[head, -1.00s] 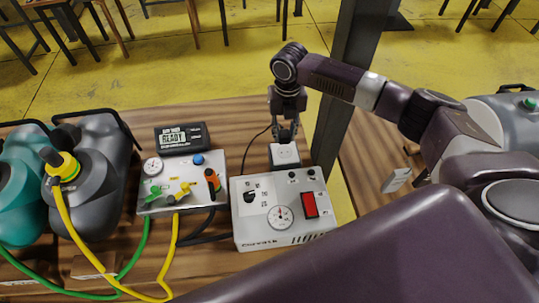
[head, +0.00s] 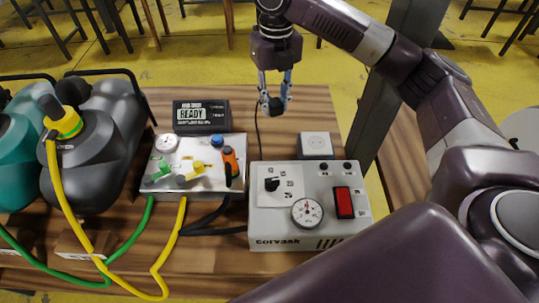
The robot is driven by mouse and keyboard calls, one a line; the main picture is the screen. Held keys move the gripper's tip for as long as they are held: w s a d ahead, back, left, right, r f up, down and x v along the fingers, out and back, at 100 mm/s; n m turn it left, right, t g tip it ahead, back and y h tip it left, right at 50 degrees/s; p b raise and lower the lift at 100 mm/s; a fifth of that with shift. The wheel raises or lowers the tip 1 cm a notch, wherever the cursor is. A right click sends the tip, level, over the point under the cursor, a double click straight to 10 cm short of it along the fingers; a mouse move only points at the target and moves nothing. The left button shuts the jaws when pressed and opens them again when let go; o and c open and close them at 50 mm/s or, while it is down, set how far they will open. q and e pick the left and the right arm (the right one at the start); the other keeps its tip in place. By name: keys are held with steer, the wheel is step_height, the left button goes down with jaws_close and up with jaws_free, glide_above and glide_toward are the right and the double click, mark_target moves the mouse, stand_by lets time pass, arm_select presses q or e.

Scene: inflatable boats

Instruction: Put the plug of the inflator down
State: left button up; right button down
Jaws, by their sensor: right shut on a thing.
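The black plug (head: 276,107) hangs between the fingertips of my right gripper (head: 274,94), which is shut on it. The plug is in the air above the back of the wooden table, left of the white socket box (head: 316,145) and apart from it. A thin black cord (head: 257,125) runs down from near the gripper behind the inflator. The inflator (head: 309,222) is a light grey box with a dial, a black knob and a red switch, at the front of the table. My left gripper is not in view.
A metal valve panel (head: 194,180) with coloured levers stands left of the inflator, with a display reading READY (head: 201,115) behind it. Grey and teal boats (head: 90,130) and yellow and green hoses are at left. Bare tabletop (head: 235,105) shows behind the panel. A dark post (head: 392,85) stands at right.

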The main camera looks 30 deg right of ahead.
steer(key=p, duration=0.2)
glide_above(274, 159)
step_height(274, 159, down, 18)
steer(key=shift+r, duration=0.2)
steer(key=shift+f, duration=0.35)
steer(key=shift+f, duration=0.2)
steer(key=shift+f, duration=0.4)
steer(key=c, duration=1.6)
jaws_free()
steer(key=shift+r, duration=0.1)
steer(key=shift+w+r, duration=0.1)
steer(key=shift+r, duration=0.25)
step_height(274, 159, up, 12)
steer(key=shift+r+b, duration=0.2)
steer(key=shift+b, duration=0.75)
